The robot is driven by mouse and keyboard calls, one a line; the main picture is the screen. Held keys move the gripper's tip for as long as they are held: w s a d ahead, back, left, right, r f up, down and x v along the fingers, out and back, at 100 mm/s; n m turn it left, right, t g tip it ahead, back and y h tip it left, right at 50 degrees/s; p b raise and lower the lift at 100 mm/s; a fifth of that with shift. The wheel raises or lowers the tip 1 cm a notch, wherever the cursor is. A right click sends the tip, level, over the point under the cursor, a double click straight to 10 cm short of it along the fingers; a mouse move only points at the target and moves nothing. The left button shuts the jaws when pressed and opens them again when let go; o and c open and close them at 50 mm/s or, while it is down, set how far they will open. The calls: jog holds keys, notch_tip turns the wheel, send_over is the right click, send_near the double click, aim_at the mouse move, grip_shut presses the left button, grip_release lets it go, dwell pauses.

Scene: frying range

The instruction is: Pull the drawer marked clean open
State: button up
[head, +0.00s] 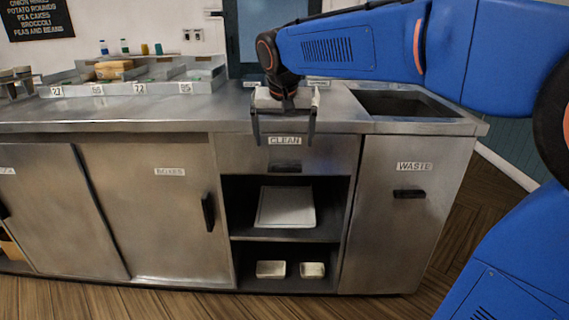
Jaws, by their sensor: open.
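The drawer marked CLEAN (331,158) is in the steel counter, above an open shelf, and looks shut. Its white CLEAN label (284,141) is on its front. A dark handle or slot (285,167) shows below the label. My gripper (284,142) hangs from my blue arm at the counter's front edge, in front of the drawer's upper part. Its two fingers point down, spread apart on either side of the label. Nothing shows between them except the drawer front. I cannot tell how far they stand from it.
Below the drawer, an open shelf holds a pale tray (286,207) and small white containers (271,269). The WASTE door (405,215) is on the right, under a dark counter opening (405,104). The sliding BOXES door (155,210) is on the left. Wooden floor lies in front.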

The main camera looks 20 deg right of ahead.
aim_at(285, 166)
jog(key=x, duration=1.1)
jog(key=shift+w+f, duration=0.15)
jog(key=shift+f, duration=0.05)
jog(key=c, duration=1.4)
